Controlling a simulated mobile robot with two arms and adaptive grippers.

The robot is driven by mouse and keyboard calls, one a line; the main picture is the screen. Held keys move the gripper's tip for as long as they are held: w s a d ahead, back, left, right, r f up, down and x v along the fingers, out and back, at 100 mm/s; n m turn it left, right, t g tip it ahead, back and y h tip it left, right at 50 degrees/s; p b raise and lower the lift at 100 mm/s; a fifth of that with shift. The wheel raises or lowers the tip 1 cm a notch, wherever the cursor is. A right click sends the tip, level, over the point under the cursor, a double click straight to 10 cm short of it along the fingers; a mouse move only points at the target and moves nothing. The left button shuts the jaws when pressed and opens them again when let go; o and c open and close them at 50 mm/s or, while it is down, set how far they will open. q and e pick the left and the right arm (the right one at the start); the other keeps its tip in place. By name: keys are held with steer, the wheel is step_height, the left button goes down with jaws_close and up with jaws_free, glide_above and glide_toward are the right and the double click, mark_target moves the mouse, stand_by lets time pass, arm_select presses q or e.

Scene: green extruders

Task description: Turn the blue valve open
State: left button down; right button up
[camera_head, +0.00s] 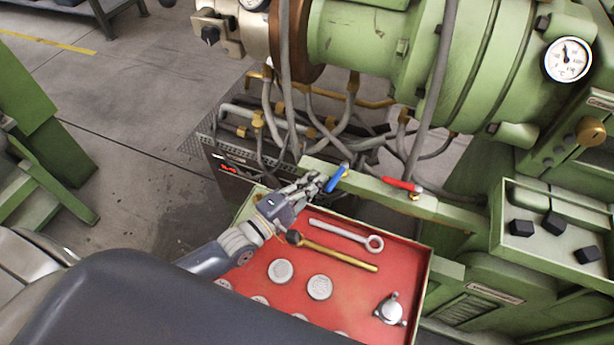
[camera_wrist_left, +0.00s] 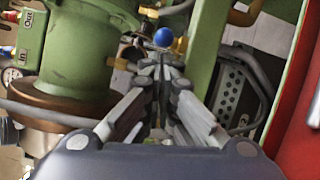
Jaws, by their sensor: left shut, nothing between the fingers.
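The blue valve handle (camera_head: 338,177) sits on the green beam near the middle of the head view, slanting up to the right. It shows end-on as a round blue tip (camera_wrist_left: 163,37) in the left wrist view. My left gripper (camera_head: 319,182) is shut and empty, its fingertips just left of the blue handle. In the left wrist view the closed fingertips (camera_wrist_left: 160,62) are just below the blue tip. I cannot tell whether they touch it. My right gripper is not in view.
A red valve handle (camera_head: 402,185) is on the same green beam to the right. Below lies a red tray (camera_head: 352,292) with wrenches, discs and a knob. Green extruder machinery (camera_head: 400,45) stands behind, with hoses hanging close to the valves. Floor is open at left.

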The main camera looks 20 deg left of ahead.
arm_select(q)
steer(key=shift+s+d+p, duration=0.2)
steer(key=shift+s+d, duration=0.05)
steer(key=shift+d, duration=0.25)
steer(key=shift+s+d+p, duration=0.15)
steer(key=shift+s+d, duration=0.05)
steer(key=shift+d, duration=0.3)
